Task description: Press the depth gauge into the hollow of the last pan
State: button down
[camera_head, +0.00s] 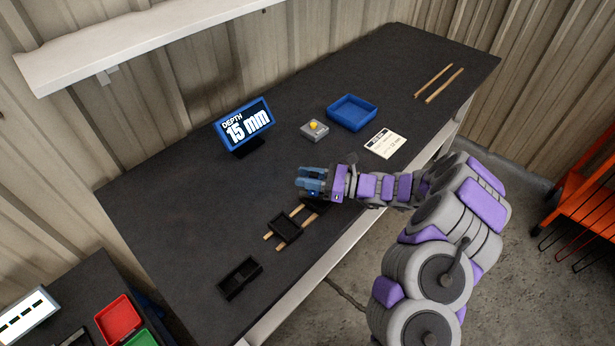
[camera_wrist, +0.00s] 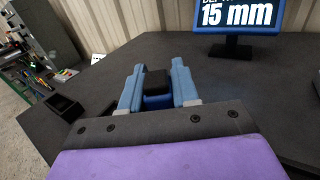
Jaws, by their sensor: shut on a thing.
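My gripper (camera_head: 313,180) is above the middle of the dark bench. In the wrist view its blue fingers (camera_wrist: 157,80) are shut on the depth gauge (camera_wrist: 156,100), a small block with a black top and blue body. In the head view, a black pan (camera_head: 240,278) lies at the front left of the bench, and a second black pan (camera_head: 285,228) rests across two wooden sticks. A dark shape, perhaps another pan, is partly hidden below my gripper. A blue-framed display (camera_head: 244,126) reads "DEPTH 15 mm". A black pan (camera_wrist: 66,107) shows at left in the wrist view.
A grey box with a yellow button (camera_head: 314,130), a blue tray (camera_head: 352,112) and a printed card (camera_head: 385,143) are behind my gripper. Two wooden sticks (camera_head: 440,84) lie at the far right. Red (camera_head: 118,319) and green bins stand lower left. The bench's left part is clear.

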notch_tip(320, 180, up, 7)
jog(key=p, duration=0.4)
dwell(0.4)
dwell(1.2)
